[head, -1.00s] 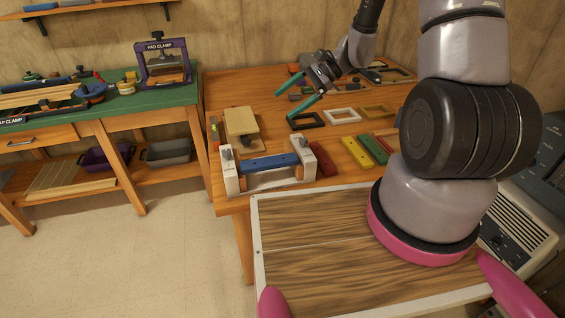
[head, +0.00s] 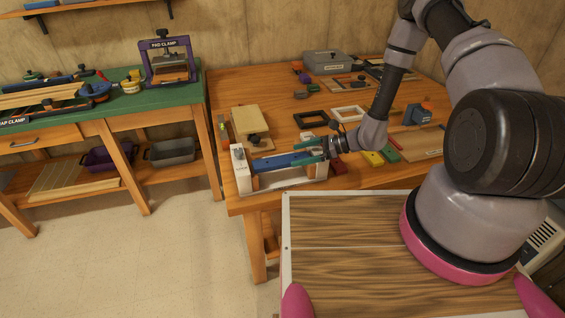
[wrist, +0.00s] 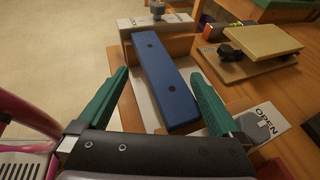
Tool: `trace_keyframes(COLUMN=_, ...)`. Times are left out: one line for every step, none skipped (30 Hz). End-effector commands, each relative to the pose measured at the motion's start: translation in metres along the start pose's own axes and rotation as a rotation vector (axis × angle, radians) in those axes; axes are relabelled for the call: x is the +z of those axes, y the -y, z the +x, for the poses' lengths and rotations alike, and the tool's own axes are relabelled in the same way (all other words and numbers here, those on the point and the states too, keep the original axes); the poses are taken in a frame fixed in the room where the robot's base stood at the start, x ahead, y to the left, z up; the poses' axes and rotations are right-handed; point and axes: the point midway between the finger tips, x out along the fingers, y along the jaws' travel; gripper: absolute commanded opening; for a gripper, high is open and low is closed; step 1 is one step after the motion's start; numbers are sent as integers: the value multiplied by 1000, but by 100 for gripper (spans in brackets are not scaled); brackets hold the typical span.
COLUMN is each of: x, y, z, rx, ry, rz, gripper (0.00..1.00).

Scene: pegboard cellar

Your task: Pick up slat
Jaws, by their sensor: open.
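A blue slat (head: 276,162) with two dark holes lies across a holding fixture (head: 240,168) at the table's front left corner. The slat (wrist: 163,78) runs lengthwise ahead of the wrist camera.
A board with a clamp knob (head: 250,122) stands just behind the fixture. Red (head: 337,167), yellow (head: 373,158) and green slats lie to the right. Black (head: 311,118) and white frames (head: 350,112) lie behind. A grey box (head: 325,62) stands at the back.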

Motion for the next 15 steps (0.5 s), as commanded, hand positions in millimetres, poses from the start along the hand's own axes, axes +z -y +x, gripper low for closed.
trace_keyframes(x=0, y=0, z=3, rx=0, ry=0, rz=0, gripper=100)
trace_keyframes(x=0, y=0, z=4, rx=0, ry=0, rz=0, gripper=100)
trace_keyframes(x=0, y=0, z=6, rx=0, ry=0, rz=-1, gripper=100)
trace_keyframes(x=-1, y=0, z=8, rx=1, ry=0, rz=-1, gripper=100)
trace_keyframes(x=-1, y=0, z=10, rx=2, ry=0, rz=-1, gripper=100)
trace_keyframes(x=-2, y=-1, z=15, rx=3, ry=0, rz=-1, gripper=100)
trace_keyframes(x=-3, y=-1, z=19, rx=3, ry=0, rz=-1, gripper=100)
trace_keyframes(x=-4, y=0, z=23, rx=3, ry=0, rz=-1, gripper=100)
trace_keyframes(x=-5, y=0, z=30, rx=3, ry=-1, rz=-1, gripper=100)
trace_keyframes(x=-5, y=0, z=34, rx=4, ry=-1, rz=-2, gripper=100)
trace_keyframes(x=-5, y=0, z=39, rx=3, ry=-1, rz=-1, gripper=100)
trace_keyframes(x=-5, y=0, z=45, rx=3, ry=0, rz=-1, gripper=100)
trace_keyframes(x=-5, y=0, z=49, rx=3, ry=0, rz=-1, gripper=100)
trace_keyframes(x=-5, y=1, z=52, rx=2, ry=0, rz=-1, gripper=100)
trace_keyframes(x=-5, y=1, z=54, rx=1, ry=0, rz=-1, gripper=100)
